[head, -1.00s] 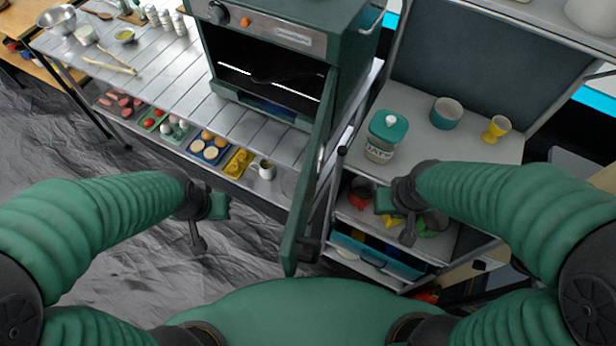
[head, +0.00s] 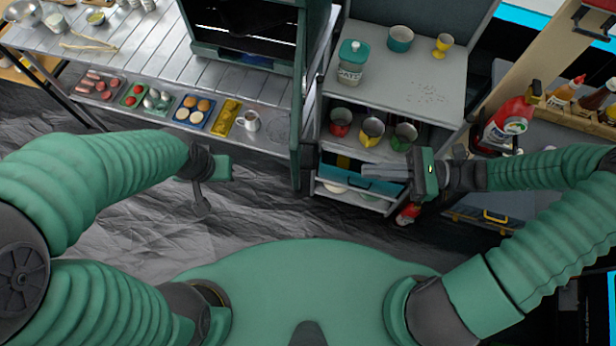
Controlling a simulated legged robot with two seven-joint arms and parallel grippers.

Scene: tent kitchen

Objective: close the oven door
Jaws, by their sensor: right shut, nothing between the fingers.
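The oven (head: 243,58) stands on the slatted metal table at the top of the head view, its dark cavity facing me. Its green door (head: 297,110) stands open, seen nearly edge-on at the cavity's right side, and reaches down toward me. My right gripper (head: 366,172) is to the right of the door's near end, apart from it. Its fingers point left toward the door, and they are shut and empty. My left gripper (head: 205,182) hangs to the left of the door, apart from it; its fingers are not clear enough to judge.
A shelf unit (head: 440,95) with a jar (head: 352,64), cups and bowls stands right of the door, behind my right gripper. Food trays (head: 194,115) and a mug (head: 251,121) sit on the lower shelf at left. A red bottle (head: 508,125) stands at right.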

